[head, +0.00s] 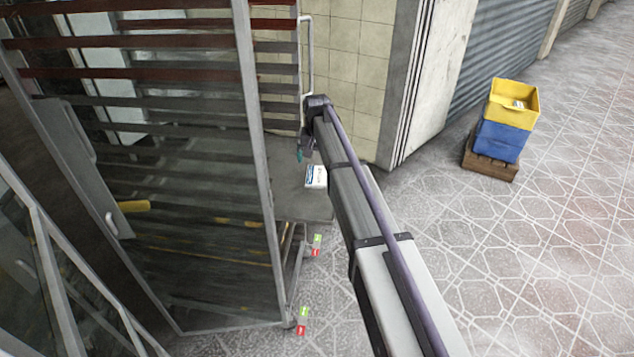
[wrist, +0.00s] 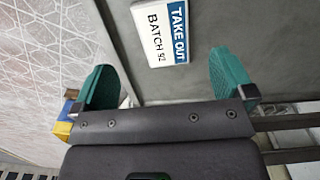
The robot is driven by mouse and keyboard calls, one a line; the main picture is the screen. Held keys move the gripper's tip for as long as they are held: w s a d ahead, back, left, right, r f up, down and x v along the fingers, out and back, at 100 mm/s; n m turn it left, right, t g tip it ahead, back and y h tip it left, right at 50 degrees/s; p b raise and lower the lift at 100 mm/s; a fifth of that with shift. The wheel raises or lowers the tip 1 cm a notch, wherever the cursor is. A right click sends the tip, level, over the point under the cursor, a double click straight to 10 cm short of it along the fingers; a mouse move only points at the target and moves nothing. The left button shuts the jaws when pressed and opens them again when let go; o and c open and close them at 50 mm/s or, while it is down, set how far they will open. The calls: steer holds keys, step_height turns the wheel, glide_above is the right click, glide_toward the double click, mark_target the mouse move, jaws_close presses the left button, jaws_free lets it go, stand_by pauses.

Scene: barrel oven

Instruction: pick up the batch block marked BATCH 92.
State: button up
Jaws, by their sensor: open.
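The batch block (wrist: 159,32) is white with a blue band reading TAKE OUT, and BATCH 92 shows on its white part in the wrist view. In the head view the block (head: 316,176) lies on a grey surface (head: 290,204) beside my arm. My gripper (wrist: 164,66) has two green fingers, spread apart with nothing between them. In the wrist view the block appears beyond the fingertips, between their lines. In the head view my gripper (head: 300,155) is small and partly hidden by my arm, just left of the block; its height above the surface is unclear.
A glass-and-metal framed panel (head: 150,180) stands left of the grey surface, with a tiled wall (head: 345,70) behind. Yellow (head: 512,118) and blue (head: 500,140) crates are stacked on a wooden base (head: 490,167) at right. A white item (head: 518,104) shows in the yellow crate.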

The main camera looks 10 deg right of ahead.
mark_target(316, 178)
step_height(316, 178, down, 9)
steer(key=b, duration=0.7)
steer(key=shift+w+a, duration=0.15)
steer(key=shift+r, duration=0.3)
steer(key=c, duration=0.9)
steer(key=shift+c, duration=0.2)
